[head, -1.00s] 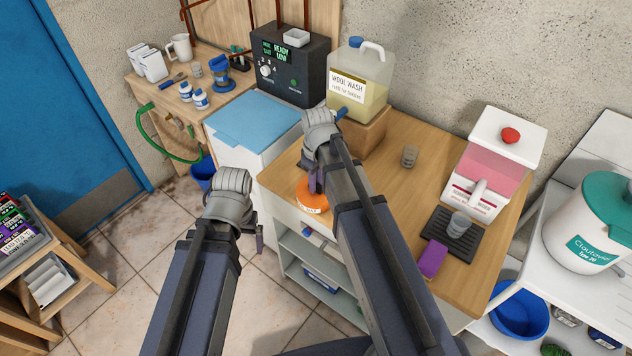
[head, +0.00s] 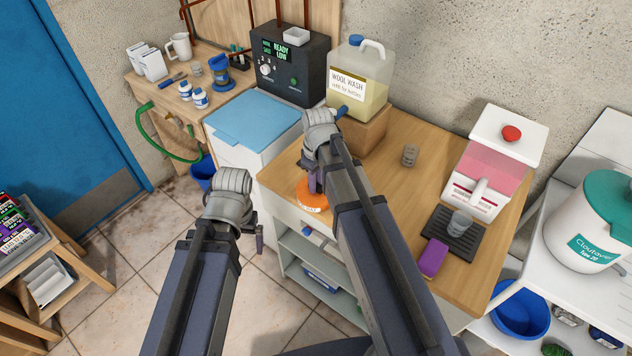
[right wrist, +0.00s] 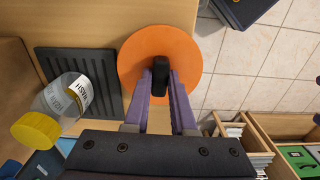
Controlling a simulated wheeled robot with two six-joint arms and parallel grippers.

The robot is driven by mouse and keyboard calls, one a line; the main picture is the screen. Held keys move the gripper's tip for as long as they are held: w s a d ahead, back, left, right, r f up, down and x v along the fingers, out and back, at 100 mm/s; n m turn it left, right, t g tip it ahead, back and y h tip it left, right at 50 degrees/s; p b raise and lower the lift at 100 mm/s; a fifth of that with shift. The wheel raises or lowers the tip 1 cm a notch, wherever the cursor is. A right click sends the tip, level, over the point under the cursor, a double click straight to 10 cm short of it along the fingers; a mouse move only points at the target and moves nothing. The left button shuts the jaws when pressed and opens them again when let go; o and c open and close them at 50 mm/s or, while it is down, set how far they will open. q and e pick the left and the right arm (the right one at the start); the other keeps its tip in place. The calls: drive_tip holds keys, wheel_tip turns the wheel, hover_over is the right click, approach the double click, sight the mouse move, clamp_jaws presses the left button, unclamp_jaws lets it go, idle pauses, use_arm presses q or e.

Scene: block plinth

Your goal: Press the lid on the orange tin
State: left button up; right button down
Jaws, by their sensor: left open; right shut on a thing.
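The orange tin (head: 311,198) stands near the front left corner of the wooden worktop, with a pale label on its side. My right gripper (head: 315,184) is over it, pointing down. In the right wrist view, the right gripper's purple fingers (right wrist: 161,88) are shut on the black knob (right wrist: 161,70) of a round orange lid (right wrist: 160,42). The lid covers what is below it, so I cannot tell whether it is fully seated. My left gripper (head: 259,239) is open and empty, in front of the worktop and left of the tin.
A wool wash jug (head: 358,85) stands on a wooden block behind my right arm. A yellow-capped bottle (right wrist: 62,98) and ribbed dark mat (right wrist: 72,72) lie left of the lid in the wrist view. A purple block (head: 432,258) and dispenser (head: 500,145) are further right.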

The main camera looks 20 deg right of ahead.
drive_tip(key=shift+c, duration=0.9)
unclamp_jaws()
drive_tip(key=shift+r, duration=0.1)
drive_tip(key=shift+r+p, duration=0.5)
drive_tip(key=shift+p, duration=0.1)
wheel_tip(320, 180, up, 4)
drive_tip(key=p, duration=0.4)
drive_tip(key=shift+f, duration=0.1)
drive_tip(key=shift+c, duration=0.3)
clamp_jaws()
drive_tip(key=shift+f, duration=0.15)
idle(0.4)
